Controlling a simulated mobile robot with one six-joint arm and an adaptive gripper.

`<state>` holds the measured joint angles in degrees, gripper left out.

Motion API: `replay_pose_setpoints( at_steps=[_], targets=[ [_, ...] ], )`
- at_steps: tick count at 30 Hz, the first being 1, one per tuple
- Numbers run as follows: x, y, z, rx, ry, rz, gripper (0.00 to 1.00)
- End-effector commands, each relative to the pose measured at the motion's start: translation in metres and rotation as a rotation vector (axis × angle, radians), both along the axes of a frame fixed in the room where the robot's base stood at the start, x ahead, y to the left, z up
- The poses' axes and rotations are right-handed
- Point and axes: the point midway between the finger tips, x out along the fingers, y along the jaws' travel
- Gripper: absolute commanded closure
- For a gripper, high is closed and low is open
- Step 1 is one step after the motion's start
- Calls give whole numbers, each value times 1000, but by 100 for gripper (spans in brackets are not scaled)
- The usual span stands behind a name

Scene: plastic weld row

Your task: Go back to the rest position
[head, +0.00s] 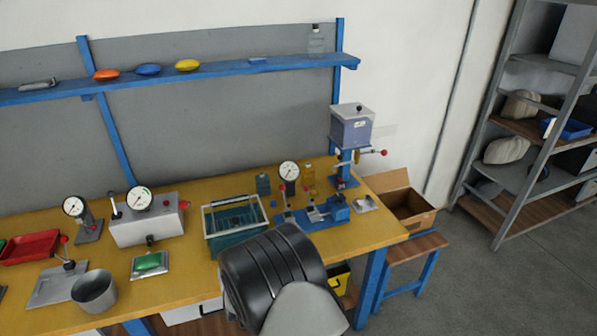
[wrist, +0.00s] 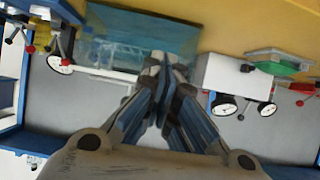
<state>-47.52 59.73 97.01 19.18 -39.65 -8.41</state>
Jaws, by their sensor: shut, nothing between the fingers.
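My gripper (wrist: 165,75) shows in the wrist view with its two fingers together, shut and empty. That view is upside down, with the bench's yellow top along the upper edge. In the head view my dark arm covers the bench's front edge at the lower middle, and the gripper itself cannot be made out there. The yellow workbench (head: 190,265) stands in front of the arm. A teal transparent bin (head: 236,240) sits on it just beyond my arm. The same bin (wrist: 120,40) shows behind the fingertips in the wrist view; I cannot tell the exact gap.
A grey box with a dial (head: 148,226), a grey cup (head: 94,291), a red tray (head: 30,247) and a blue-grey press (head: 351,130) stand on the bench. A cardboard box (head: 405,207) sits right of it. Floor is clear (head: 480,290) before the shelving rack (head: 515,215).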

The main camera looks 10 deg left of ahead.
Motion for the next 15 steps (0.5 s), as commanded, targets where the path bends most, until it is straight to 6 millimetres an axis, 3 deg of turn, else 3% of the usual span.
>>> replay_pose_setpoints(
  at_steps=[4,8,11,15],
  targets=[
    [9,-10,19,1,14,-13,100],
    [25,-43,67,-2,62,-45,100],
    [32,-85,113,-13,118,-78,100],
    [25,-151,170,-34,197,-127,100]
  ],
)
